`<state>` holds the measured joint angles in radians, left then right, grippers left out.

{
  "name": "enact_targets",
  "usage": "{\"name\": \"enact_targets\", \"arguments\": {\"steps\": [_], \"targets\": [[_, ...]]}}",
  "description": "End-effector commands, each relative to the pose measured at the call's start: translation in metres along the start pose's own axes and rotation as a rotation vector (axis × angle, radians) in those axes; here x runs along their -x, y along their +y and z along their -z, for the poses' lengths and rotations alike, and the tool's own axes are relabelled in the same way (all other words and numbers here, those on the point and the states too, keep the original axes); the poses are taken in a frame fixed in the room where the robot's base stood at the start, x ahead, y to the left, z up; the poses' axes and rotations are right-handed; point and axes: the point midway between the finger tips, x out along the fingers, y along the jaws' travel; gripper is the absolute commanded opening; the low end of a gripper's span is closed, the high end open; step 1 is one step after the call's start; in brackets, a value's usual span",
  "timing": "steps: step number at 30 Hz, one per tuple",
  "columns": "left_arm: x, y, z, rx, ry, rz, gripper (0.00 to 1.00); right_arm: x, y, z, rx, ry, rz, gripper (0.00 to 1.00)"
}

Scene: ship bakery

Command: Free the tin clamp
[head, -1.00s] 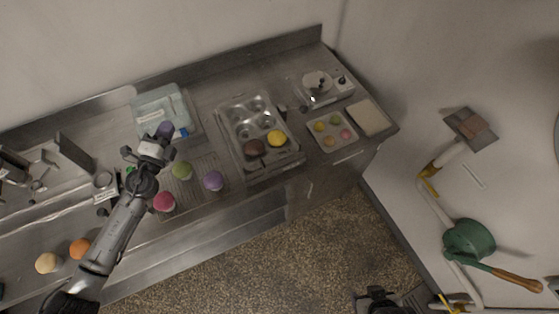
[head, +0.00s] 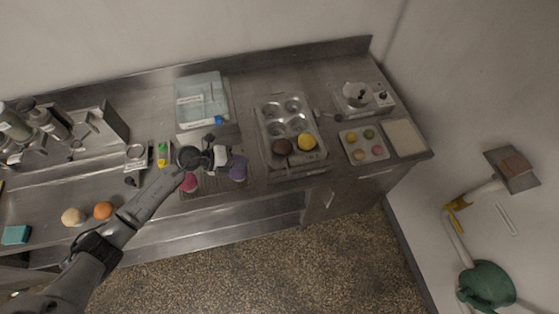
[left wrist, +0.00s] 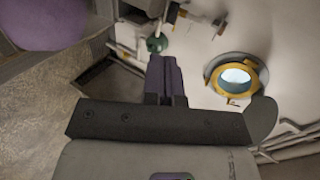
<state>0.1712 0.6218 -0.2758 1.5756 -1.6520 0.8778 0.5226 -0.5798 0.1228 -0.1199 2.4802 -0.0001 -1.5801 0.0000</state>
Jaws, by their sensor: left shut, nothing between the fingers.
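The metal muffin tin (head: 264,124) sits on the counter at centre in the head view. Its two back rows of cups are empty; a brown cake (head: 282,145) and a yellow cake (head: 306,142) are at its front. A small dark knob or lever (head: 316,113) shows at its right edge, possibly the clamp; its state is too small to tell. My left gripper (head: 226,157) is left of the tin, over the small cakes, apart from the tin. Its fingers are shut and empty in the left wrist view (left wrist: 166,78). My right gripper is not in view.
A purple cake (head: 238,169) and a pink cake (head: 189,182) are beside my left gripper; a purple round also shows close in the left wrist view (left wrist: 42,22). A pale blue container (head: 202,98) stands behind. A tray of small coloured cakes (head: 346,141) and a scale (head: 362,98) are right of the tin.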

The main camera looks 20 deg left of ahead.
Motion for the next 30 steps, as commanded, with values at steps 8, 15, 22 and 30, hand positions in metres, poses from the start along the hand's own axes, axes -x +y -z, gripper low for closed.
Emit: {"name": "enact_targets", "arguments": {"steps": [8, 15, 22, 30], "targets": [[0.0, 0.0, 0.0, 0.001, -0.001, 0.002, 0.0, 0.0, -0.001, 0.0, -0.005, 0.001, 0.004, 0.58], [-0.017, -0.002, 0.0, 0.004, -0.001, 0.005, 0.0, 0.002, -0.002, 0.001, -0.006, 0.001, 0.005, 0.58], [-0.059, -0.002, 0.0, 0.004, 0.0, 0.005, 0.0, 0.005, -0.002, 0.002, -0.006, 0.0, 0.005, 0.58], [-0.105, -0.004, 0.0, 0.003, -0.001, 0.004, 0.0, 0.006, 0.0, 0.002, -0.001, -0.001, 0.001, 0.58]]}}
